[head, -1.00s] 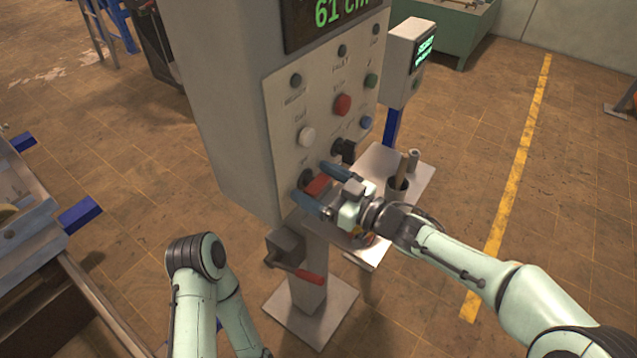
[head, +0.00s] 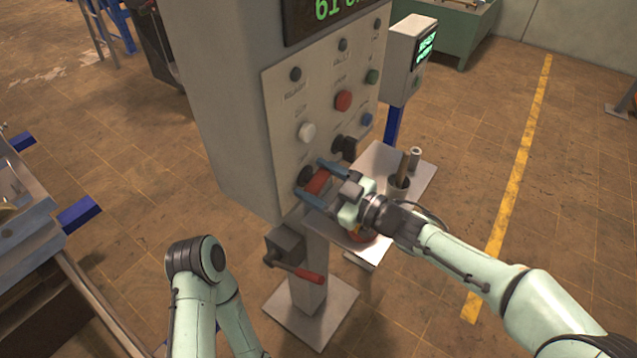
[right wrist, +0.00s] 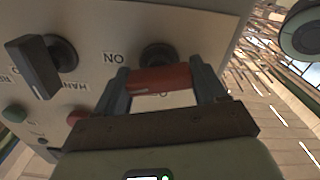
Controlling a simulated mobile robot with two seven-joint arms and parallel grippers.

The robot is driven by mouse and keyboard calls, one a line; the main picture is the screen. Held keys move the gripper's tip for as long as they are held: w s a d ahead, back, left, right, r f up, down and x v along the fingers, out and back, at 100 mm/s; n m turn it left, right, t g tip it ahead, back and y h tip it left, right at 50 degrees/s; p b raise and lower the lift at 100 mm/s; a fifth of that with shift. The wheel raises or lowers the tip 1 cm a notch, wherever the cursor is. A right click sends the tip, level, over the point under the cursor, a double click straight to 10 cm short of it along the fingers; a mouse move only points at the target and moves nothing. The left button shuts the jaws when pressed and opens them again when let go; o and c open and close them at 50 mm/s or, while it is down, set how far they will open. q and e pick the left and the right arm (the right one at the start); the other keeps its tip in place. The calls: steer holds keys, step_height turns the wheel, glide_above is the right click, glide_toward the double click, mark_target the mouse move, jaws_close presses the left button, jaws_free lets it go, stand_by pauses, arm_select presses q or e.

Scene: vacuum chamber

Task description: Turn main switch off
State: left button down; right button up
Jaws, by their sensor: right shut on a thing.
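The main switch is a red handle (head: 318,181) on a black round base at the lower left of the grey control panel (head: 284,112). In the right wrist view the red handle (right wrist: 160,79) lies crosswise between the two fingers, with "ON" printed beside its base. My right gripper (head: 313,178) is shut on this handle, one finger at each end, close to the panel. Lettering below the handle is partly hidden. Of my left arm only links show at the bottom of the head view; its gripper is out of view.
A black selector knob (head: 344,147) sits just right of the switch, with a white button (head: 307,132) and a red button (head: 343,101) above. A small shelf (head: 408,168) holding a cup is on the right. A red-handled lever (head: 308,276) projects below the panel.

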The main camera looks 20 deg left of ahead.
steer(key=n+b, duration=0.2)
steer(key=n, duration=0.2)
steer(key=shift+s+f+n, duration=0.1)
steer(key=shift+f+n, duration=0.05)
steer(key=shift+n, duration=0.15)
steer(key=n+b, duration=0.2)
steer(key=n, duration=0.1)
steer(key=shift+n, duration=0.4)
steer(key=n+b, duration=0.2)
steer(key=n, duration=0.1)
steer(key=shift+f, duration=0.15)
steer(key=shift+n+b, duration=0.75)
steer(key=shift+n, duration=0.95)
steer(key=o, duration=1)
steer(key=shift+c, duration=0.2)
steer(key=v, duration=1.3)
steer(key=shift+d, duration=0.2)
